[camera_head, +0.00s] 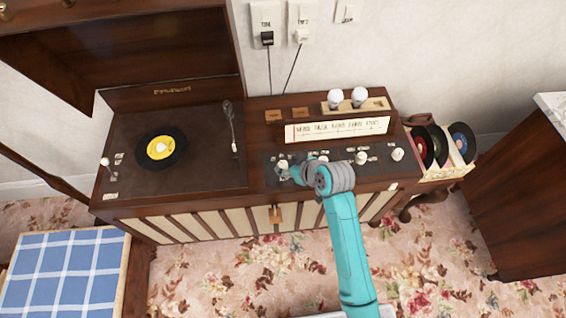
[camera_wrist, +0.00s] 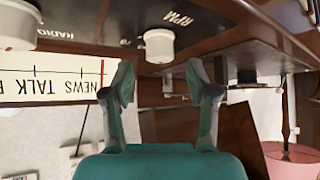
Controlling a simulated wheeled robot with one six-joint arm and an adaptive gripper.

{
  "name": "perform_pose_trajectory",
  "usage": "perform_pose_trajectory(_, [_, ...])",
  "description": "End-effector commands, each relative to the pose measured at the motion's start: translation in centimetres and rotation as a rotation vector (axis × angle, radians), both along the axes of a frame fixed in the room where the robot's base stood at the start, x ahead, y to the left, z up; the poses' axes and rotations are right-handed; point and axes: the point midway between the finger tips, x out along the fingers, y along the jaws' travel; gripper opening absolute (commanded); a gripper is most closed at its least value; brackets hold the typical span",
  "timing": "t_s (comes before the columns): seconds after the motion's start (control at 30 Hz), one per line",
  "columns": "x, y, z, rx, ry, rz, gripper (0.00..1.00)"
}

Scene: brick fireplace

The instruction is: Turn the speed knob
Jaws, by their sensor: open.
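The speed knob (camera_wrist: 159,45) is a white round knob beside an "RPM" label in the wrist view. It sits just beyond the gap between my fingertips, roughly centred, and I see no finger pressing on it. In the head view the white knob (camera_head: 283,164) at the left end of the radio panel is close to my gripper (camera_head: 292,173). My gripper (camera_wrist: 158,72) is open in the wrist view, with its two teal fingers apart and nothing held between them. My arm partly hides the panel in the head view.
More white knobs (camera_head: 361,157) stand to the right on the panel, below the dial strip (camera_head: 338,130). A turntable with a black record (camera_head: 180,140) is at left. Bulbs in a tray (camera_head: 350,105) stand behind. A record rack (camera_head: 470,168) is at right.

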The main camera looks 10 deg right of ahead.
Motion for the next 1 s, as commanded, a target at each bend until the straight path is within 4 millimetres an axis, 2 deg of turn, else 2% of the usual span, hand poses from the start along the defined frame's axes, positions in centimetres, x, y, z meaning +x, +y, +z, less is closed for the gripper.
perform_pose_trajectory(0.1, [1.1,0.7,-1.3,-0.001,0.001,0.0,0.59])
perform_pose_trajectory(0.3, [2.2,1.4,-2.6,-0.001,0.001,0.0,0.59])
perform_pose_trajectory(0.67, [2.4,1.5,-2.8,-0.001,0.0,-0.001,0.59])
perform_pose_trajectory(0.9, [2.4,1.5,-2.8,-0.001,0.0,-0.001,0.0])
perform_pose_trajectory(1.0, [2.4,1.5,-2.8,0.0,0.0,-0.001,0.0])
